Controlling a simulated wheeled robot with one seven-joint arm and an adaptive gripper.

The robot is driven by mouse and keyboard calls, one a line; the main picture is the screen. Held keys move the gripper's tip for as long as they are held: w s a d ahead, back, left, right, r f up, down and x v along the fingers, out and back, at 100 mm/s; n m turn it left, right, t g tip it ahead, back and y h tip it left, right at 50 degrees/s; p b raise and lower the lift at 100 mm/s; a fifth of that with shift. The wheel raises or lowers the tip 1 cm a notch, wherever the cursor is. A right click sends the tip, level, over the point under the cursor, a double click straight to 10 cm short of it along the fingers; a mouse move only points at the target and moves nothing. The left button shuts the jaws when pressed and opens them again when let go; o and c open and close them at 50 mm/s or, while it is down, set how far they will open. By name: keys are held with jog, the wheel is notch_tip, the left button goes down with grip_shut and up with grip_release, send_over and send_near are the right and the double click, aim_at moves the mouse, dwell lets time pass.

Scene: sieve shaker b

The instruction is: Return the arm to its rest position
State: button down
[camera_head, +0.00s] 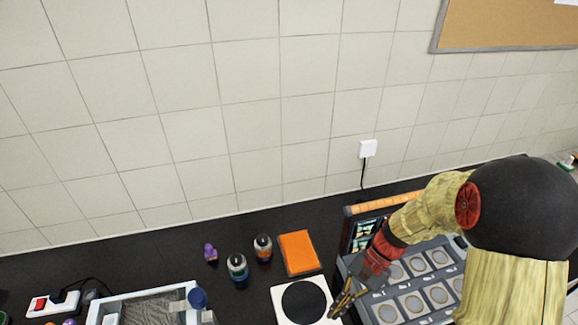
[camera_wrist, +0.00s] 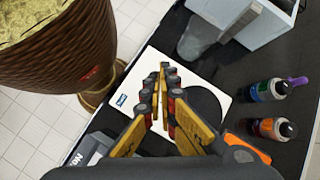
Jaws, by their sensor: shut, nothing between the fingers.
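My gripper (camera_head: 345,302) is on the right of the head view, at the end of my bent arm, beside the tray of round pieces and close to the white square plate. In the wrist view my gripper (camera_wrist: 162,72) has its yellow-and-black fingers together at the tips, with nothing between them. The fingers appear over the white plate (camera_wrist: 128,101) with a black disc; the height above it is hard to tell. My arm covers part of the tray.
A white plate with a black disc (camera_head: 302,303) lies left of a grey tray (camera_head: 343,262) of round pieces. Two bottles (camera_head: 237,266) (camera_head: 263,248), an orange block (camera_head: 299,252) and a purple item (camera_head: 210,252) stand behind. A white-rimmed box (camera_head: 98,308) is front left. A tiled wall (camera_head: 170,120) bounds the bench.

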jog(key=s+d+r+n+t+h+b, duration=0.5)
jog(key=t+b, duration=0.5)
jog(key=b, duration=0.8)
jog(key=s+d+n+h, duration=0.1)
jog(key=s+n, duration=0.1)
jog(key=shift+r+n, duration=0.3)
